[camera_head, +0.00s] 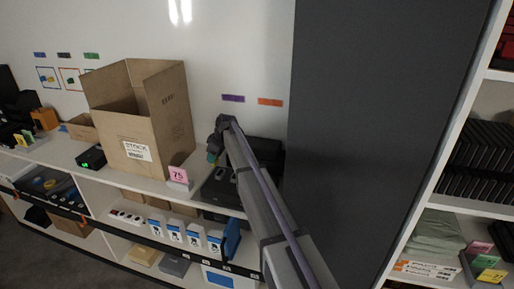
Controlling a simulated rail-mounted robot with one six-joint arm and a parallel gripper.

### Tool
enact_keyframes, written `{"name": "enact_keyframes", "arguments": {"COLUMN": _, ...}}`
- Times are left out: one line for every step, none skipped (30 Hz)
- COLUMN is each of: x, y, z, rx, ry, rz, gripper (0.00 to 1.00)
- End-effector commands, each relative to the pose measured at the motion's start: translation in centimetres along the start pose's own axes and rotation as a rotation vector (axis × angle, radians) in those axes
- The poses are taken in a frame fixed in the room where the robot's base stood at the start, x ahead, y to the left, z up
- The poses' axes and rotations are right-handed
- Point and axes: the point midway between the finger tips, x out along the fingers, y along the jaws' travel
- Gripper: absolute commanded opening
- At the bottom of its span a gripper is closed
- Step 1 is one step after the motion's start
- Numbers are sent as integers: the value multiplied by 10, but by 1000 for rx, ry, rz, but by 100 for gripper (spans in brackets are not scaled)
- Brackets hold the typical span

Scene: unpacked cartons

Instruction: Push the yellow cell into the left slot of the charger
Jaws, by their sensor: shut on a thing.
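My gripper (213,147) is at the end of my arm, pointing down above a dark case (222,188) on the white counter. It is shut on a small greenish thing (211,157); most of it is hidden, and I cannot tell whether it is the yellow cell. No yellow cell can be made out elsewhere. The dark case may be the charger, but its slots are too small and dark to tell apart. A black box with a green light (92,157) stands farther left on the counter.
A tall open carton (172,122) and a pink "75" card (178,174) stand left of my gripper. A dark bulky thing (264,150) is behind my arm. A grey panel (375,120) rises at right. Blue-and-white boxes (175,233) line the shelf below.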

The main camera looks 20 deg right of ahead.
Motion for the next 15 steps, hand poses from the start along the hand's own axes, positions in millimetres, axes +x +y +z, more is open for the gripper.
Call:
{"name": "enact_keyframes", "arguments": {"x": -12, "y": -1, "z": -5, "rx": -32, "ry": 0, "rz": -14, "gripper": 20}}
{"name": "enact_keyframes", "arguments": {"x": -18, "y": -2, "z": -7, "rx": -61, "ry": 1, "rz": -26, "gripper": 20}}
{"name": "enact_keyframes", "arguments": {"x": -20, "y": -3, "z": -7, "rx": -90, "ry": 1, "rz": -39, "gripper": 20}}
{"name": "enact_keyframes", "arguments": {"x": -19, "y": -3, "z": -6, "rx": -101, "ry": 1, "rz": -43, "gripper": 20}}
{"name": "enact_keyframes", "arguments": {"x": -17, "y": -3, "z": -5, "rx": -104, "ry": 1, "rz": -43, "gripper": 20}}
{"name": "enact_keyframes", "arguments": {"x": -15, "y": -3, "z": -4, "rx": -102, "ry": 1, "rz": -42, "gripper": 20}}
{"name": "enact_keyframes", "arguments": {"x": -15, "y": -3, "z": -4, "rx": -102, "ry": 1, "rz": -42, "gripper": 20}}
{"name": "enact_keyframes", "arguments": {"x": -14, "y": -3, "z": -4, "rx": -102, "ry": 1, "rz": -42, "gripper": 20}}
{"name": "enact_keyframes", "arguments": {"x": -12, "y": -3, "z": -3, "rx": -102, "ry": 1, "rz": -42, "gripper": 20}}
{"name": "enact_keyframes", "arguments": {"x": -11, "y": -3, "z": -2, "rx": -101, "ry": 1, "rz": -42, "gripper": 20}}
{"name": "enact_keyframes", "arguments": {"x": -9, "y": -3, "z": -2, "rx": -101, "ry": 1, "rz": -42, "gripper": 20}}
{"name": "enact_keyframes", "arguments": {"x": -6, "y": -3, "z": 0, "rx": -101, "ry": 1, "rz": -42, "gripper": 20}}
{"name": "enact_keyframes", "arguments": {"x": -3, "y": -3, "z": 1, "rx": -101, "ry": 1, "rz": -42, "gripper": 20}}
{"name": "enact_keyframes", "arguments": {"x": 0, "y": -3, "z": 2, "rx": -101, "ry": 1, "rz": -42, "gripper": 20}}
{"name": "enact_keyframes", "arguments": {"x": 4, "y": -3, "z": 4, "rx": -101, "ry": 1, "rz": -42, "gripper": 20}}
